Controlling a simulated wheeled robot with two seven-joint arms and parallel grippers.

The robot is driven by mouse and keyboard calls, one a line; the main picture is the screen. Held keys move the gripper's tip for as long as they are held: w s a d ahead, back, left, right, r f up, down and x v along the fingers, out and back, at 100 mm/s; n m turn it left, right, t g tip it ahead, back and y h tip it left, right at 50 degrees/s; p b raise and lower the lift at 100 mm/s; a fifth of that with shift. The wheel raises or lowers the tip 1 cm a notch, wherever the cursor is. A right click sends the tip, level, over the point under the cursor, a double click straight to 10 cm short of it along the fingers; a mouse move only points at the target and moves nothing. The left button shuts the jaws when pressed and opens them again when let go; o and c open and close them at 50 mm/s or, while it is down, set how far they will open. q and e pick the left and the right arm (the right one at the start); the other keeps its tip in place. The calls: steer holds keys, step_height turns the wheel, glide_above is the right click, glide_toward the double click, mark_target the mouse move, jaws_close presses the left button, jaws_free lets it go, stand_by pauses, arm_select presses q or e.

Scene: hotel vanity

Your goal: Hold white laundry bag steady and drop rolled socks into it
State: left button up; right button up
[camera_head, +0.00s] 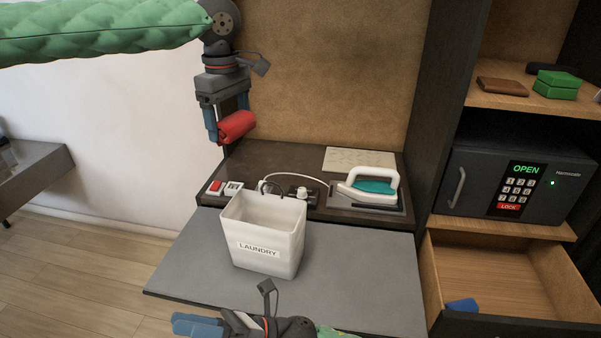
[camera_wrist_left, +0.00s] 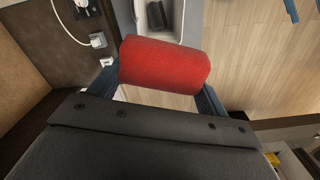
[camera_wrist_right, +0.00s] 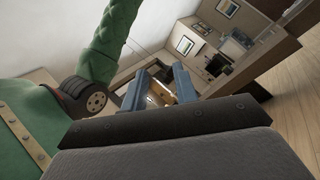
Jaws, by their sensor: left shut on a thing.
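The white laundry bag (camera_head: 264,233), labelled LAUNDRY, stands upright and open on the grey shelf. Its top also shows in the left wrist view (camera_wrist_left: 186,22), with a dark grey item (camera_wrist_left: 156,15) inside. My left gripper (camera_head: 231,128) is shut on a red roll (camera_head: 237,126), which looks like rolled socks, and holds it above and behind the bag, a little to its left. The roll lies across the fingers in the left wrist view (camera_wrist_left: 165,64). My right gripper (camera_head: 188,326) is low in front of the bag, apart from it. Its fingers are spread and empty in the right wrist view (camera_wrist_right: 160,88).
Behind the bag, a dark counter holds a red switch (camera_head: 215,187), a plugged-in cord and an iron (camera_head: 370,187) on the right. A safe (camera_head: 510,175) reading OPEN and an open drawer (camera_head: 500,275) stand at the right. The grey shelf (camera_head: 370,270) is clear right of the bag.

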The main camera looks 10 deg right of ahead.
steer(key=w+d+r+n+g+h, duration=0.1)
steer(key=w+d+n+g+h, duration=0.15)
steer(key=w+d+h, duration=0.4)
steer(key=w+d+r+n+g+h, duration=0.1)
steer(key=w+n+h, duration=0.25)
steer(key=w, duration=0.55)
steer(key=w+d+r+n+g+h, duration=0.15)
steer(key=w+d+n+h, duration=0.25)
steer(key=w, duration=0.4)
steer(key=w+d+r+m+t+h, duration=0.5)
steer(key=w+d+r+t+h, duration=0.1)
steer(key=w+d+r, duration=1)
steer(key=g+h, duration=0.1)
steer(key=h, duration=0.3)
glide_toward(300, 211)
steer(key=shift+m, duration=0.3)
step_height(300, 211, down, 10)
steer(key=shift+f, duration=0.2)
